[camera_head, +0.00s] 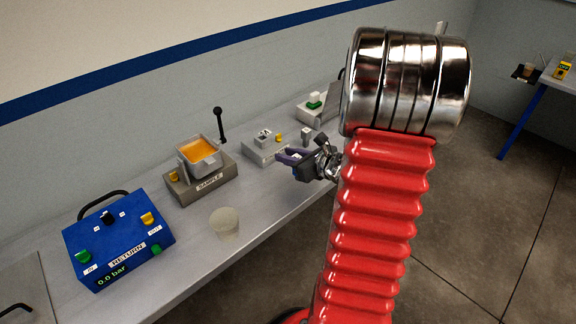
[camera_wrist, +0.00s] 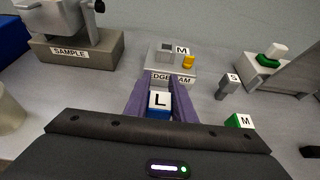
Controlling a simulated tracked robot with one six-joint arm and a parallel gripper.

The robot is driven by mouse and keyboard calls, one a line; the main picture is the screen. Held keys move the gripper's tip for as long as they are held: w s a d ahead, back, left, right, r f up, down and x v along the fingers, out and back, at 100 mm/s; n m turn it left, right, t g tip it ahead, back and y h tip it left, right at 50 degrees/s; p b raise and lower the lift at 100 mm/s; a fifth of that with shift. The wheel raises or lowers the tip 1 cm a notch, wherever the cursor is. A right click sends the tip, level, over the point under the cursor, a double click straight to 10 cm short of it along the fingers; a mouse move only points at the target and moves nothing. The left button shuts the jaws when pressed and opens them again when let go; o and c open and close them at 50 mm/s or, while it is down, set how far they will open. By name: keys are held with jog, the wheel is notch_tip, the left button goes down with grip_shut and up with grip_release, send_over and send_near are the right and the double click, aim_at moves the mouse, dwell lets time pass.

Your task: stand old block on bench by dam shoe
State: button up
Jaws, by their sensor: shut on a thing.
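My gripper (camera_head: 288,157) has purple fingers and reaches over the bench from the right. In the wrist view (camera_wrist: 159,98) it is shut on a blue block with a white top marked L (camera_wrist: 159,102). Just beyond the fingertips is a grey base (camera_wrist: 188,75), its label partly hidden and reading "DGE DAM". It also shows in the head view (camera_head: 262,154). A grey block marked M (camera_wrist: 182,50) and a yellow knob (camera_wrist: 188,62) sit on it. I cannot tell whether the held block touches the bench.
The SAMPLE stand (camera_head: 202,186), a pale cup (camera_head: 224,224) and the blue RETURN box (camera_head: 118,240) are to the left.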

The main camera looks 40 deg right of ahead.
jog(key=shift+f, duration=2)
jog(key=o, duration=1.1)
jog(key=shift+f, duration=0.1)
jog(key=shift+c, duration=0.2)
jog(key=shift+s+r, duration=0.25)
jog(key=v, duration=1.1)
jog(key=shift+s, duration=0.25)
jog(key=shift+r, duration=0.1)
